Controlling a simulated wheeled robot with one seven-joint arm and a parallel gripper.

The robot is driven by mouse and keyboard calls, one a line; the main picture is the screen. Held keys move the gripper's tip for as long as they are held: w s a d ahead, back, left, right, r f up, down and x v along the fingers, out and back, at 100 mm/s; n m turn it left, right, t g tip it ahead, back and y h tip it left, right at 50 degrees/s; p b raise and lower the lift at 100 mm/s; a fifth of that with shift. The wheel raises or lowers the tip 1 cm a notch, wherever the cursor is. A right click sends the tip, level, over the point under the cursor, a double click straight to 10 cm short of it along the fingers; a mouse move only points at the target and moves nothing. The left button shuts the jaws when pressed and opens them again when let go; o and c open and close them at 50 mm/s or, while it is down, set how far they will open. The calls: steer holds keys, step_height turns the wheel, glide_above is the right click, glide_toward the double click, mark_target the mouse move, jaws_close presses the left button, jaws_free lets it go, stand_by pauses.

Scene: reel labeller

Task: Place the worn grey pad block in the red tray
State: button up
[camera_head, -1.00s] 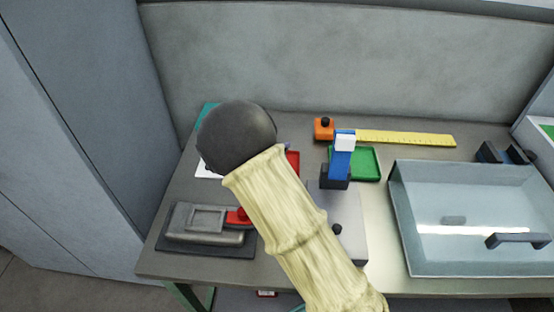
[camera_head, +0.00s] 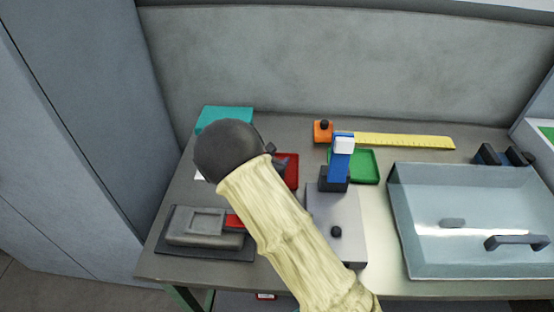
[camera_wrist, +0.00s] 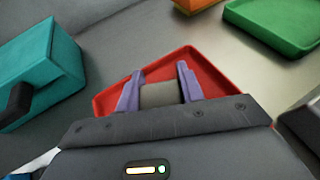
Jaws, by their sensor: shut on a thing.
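My gripper (camera_wrist: 158,92) is shut on the grey pad block (camera_wrist: 160,94), which sits between its two purple fingers in the wrist view. The block is over the red tray (camera_wrist: 205,67). I cannot tell whether it touches the tray floor. In the head view the red tray (camera_head: 291,172) shows only in part, behind my arm. My dark wrist hides most of the gripper and the block there.
A grey device (camera_head: 205,226) sits at the front left. A clear-sided cover (camera_head: 470,205) fills the right.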

steer(key=shift+f, duration=0.1)
steer(key=o, duration=1)
steer(key=p+v, duration=0.1)
steer(key=v, duration=0.4)
steer(key=p+v, duration=0.2)
steer(key=v, duration=0.4)
steer(key=shift+a+r, duration=0.15)
steer(key=shift+r, duration=0.15)
steer(key=shift+s, duration=0.3)
steer(key=shift+a, duration=0.15)
steer(key=shift+s, duration=0.15)
